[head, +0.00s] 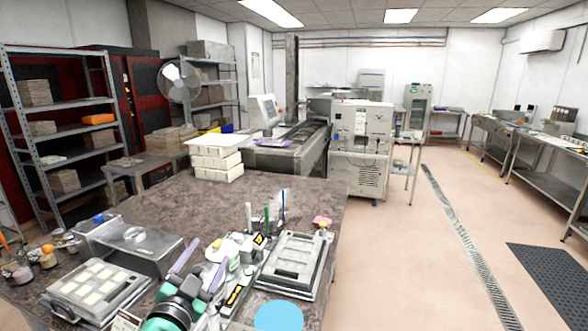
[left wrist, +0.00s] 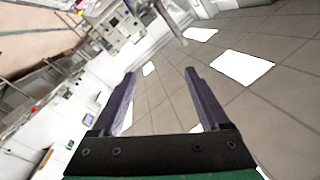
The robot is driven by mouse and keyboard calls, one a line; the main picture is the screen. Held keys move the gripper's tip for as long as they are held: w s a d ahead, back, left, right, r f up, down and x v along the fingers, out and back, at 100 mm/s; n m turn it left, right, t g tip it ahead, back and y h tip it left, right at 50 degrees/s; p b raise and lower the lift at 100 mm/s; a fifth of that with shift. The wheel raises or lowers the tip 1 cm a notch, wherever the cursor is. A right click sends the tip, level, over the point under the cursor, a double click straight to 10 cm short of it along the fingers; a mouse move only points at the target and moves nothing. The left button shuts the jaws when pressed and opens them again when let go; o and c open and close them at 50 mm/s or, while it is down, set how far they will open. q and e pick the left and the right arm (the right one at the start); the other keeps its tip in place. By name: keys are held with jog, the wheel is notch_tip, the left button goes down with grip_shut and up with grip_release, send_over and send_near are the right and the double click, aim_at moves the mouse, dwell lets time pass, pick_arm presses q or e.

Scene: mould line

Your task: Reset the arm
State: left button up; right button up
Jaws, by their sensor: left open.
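My left gripper (head: 210,253) comes in at the bottom of the head view, its two purple-grey fingers spread apart. In the picture it lies in front of the near part of the brown worktable (head: 185,205). In the left wrist view, my left gripper (left wrist: 160,73) is open with nothing between its fingers. Past the fingers that view shows the ceiling and a tilted slice of the room, so the gripper points upward. My right gripper is in neither view.
On the table are a metal box (head: 135,240), a mould tray (head: 95,290), a grey framed plate (head: 295,262), upright pens, a blue disc (head: 278,317) and stacked white blocks (head: 216,158). Shelves (head: 68,150) stand left. The floor (head: 410,260) to the right is largely open.

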pick_arm(q)
jog(key=s+a+f+n+g+y, duration=0.25)
jog(key=s+f+g, duration=0.2)
jog(key=f, duration=0.45)
jog(key=s+a+f+n+g+y, duration=0.1)
jog(key=s+a+f+n+g, duration=0.3)
jog(key=f, duration=0.4)
jog(key=s+d+f+g+h, duration=0.2)
jog(key=s+f+g, duration=0.55)
jog(key=s, duration=0.65)
jog(key=s+f+b, duration=0.2)
jog(key=f+b, duration=0.1)
jog(key=f, duration=1.4)
jog(key=s+f+b, duration=0.3)
jog(key=f+b, duration=0.1)
jog(key=f, duration=1.3)
jog(key=s+a+f+m+g+b, duration=0.1)
jog(key=s+a+f+b, duration=0.2)
jog(key=s+f, duration=1.2)
jog(key=shift+f, duration=0.25)
jog(key=shift+s+a+y, duration=0.1)
jog(key=shift+y, duration=0.15)
